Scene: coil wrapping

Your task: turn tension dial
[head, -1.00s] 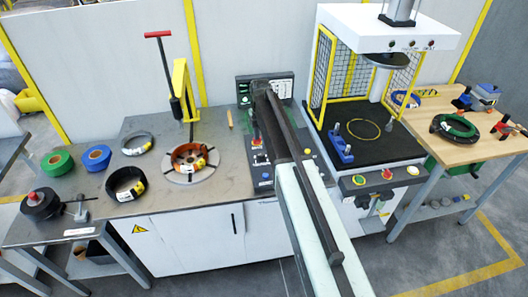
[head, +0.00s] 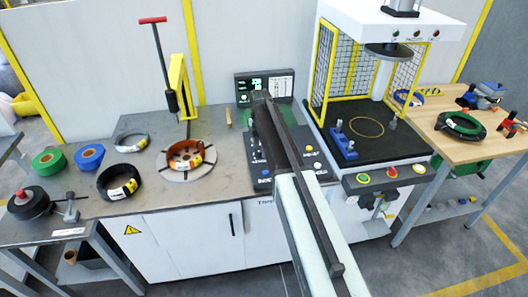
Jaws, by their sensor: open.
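The black control panel (head: 254,164) stands on the bench, with a blue button and a yellow button showing. An upright display (head: 281,86) with a lit green readout is behind it. My dark arm lies across the panel's middle, and I cannot make out a tension dial; part of the panel is hidden under the arm. My gripper (head: 262,98) is at the arm's far end, above the panel and in front of the display. It is open, small and dark, and nothing shows in it. Whether it touches anything is unclear.
A copper coil (head: 185,154) sits on a round turntable, with a yellow post (head: 179,87) behind. A black coil (head: 118,181), grey coil and tape rolls lie to the left. A caged press (head: 385,112) stands close right of my arm. A wooden table (head: 466,147) is beyond.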

